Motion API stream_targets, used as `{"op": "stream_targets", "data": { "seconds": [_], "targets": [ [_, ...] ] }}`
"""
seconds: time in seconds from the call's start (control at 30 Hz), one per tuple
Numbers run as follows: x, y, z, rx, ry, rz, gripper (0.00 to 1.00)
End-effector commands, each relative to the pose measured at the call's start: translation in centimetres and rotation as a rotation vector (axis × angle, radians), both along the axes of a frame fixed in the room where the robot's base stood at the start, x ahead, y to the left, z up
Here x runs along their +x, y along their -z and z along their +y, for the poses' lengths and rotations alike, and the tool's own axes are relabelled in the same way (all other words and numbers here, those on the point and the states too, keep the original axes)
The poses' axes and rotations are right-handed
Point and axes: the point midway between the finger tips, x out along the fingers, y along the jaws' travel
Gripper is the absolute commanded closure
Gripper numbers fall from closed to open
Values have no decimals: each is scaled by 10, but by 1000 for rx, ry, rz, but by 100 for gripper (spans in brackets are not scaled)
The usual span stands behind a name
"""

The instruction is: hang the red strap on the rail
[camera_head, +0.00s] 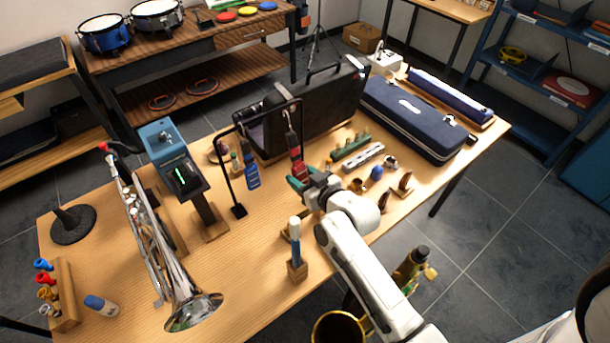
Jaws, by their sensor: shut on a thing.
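The red strap (297,164) is upright between the green-tipped fingers of my gripper (298,182), which is shut on its lower part. A dark upper piece of the strap reaches up close to the right end of the rail (258,117), a thin black bar on a post with a small foot. I cannot tell whether the strap's top touches the rail or only overlaps it in the picture. A blue item (252,178) with a dark top is below the rail, left of the strap. My arm comes in from the lower right.
A black open case (330,105) stands close behind the rail. A blue case (415,118) lies to the right. A trumpet (150,235) and a meter on a stand (185,178) are at left. Small items lie right of my gripper.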

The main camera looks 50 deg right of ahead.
Motion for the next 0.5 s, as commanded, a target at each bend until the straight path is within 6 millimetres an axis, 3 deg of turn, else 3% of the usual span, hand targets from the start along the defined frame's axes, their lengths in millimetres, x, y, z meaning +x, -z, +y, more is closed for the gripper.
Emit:
{"op": "stream_targets", "data": {
  "seconds": [0.5],
  "targets": [
    [37,0,-11,0,0,0,76]
  ]
}}
